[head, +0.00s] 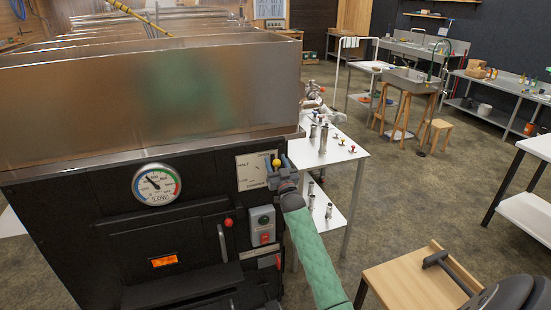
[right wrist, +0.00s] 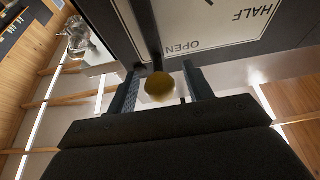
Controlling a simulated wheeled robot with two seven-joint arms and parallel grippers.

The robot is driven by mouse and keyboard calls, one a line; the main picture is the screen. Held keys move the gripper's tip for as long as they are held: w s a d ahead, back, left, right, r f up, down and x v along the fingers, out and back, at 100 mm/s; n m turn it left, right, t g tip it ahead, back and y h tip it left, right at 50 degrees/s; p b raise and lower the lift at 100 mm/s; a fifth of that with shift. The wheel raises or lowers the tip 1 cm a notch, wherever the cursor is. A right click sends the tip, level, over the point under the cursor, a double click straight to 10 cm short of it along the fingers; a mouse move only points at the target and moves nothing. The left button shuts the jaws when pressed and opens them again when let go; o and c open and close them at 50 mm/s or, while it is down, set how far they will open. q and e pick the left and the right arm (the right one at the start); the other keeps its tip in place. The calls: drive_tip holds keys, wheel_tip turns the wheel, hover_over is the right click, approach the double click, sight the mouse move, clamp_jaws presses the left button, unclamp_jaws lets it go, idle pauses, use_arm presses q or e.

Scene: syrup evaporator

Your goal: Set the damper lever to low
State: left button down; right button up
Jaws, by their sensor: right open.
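The damper lever shows as a yellow ball knob (head: 276,163) beside the upper right corner of a white dial plate (head: 252,171) on the black evaporator front. In the right wrist view the knob (right wrist: 159,87) hangs on a dark rod near the word OPEN; HALF is also readable on the plate (right wrist: 215,25). The lever is at the OPEN end. My right gripper (head: 279,170) is at the knob, and its fingers (right wrist: 160,88) stand apart on either side of it. I cannot tell whether they touch it. A low marking is not legible on the plate. My left gripper is not in view.
A round gauge (head: 157,184) and a switch box (head: 263,225) with green and red parts are on the black front. A red-knobbed door handle (head: 228,222) is below left. A white table (head: 340,150) with metal cylinders stands close right.

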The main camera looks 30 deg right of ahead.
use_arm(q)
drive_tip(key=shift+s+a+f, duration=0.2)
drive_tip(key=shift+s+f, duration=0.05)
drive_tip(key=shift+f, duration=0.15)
use_arm(e)
drive_tip(key=shift+w+d+r, duration=0.15)
drive_tip(key=shift+w+r, duration=0.05)
drive_tip(key=shift+w, duration=0.3)
drive_tip(key=shift+c, duration=0.2)
clamp_jaws()
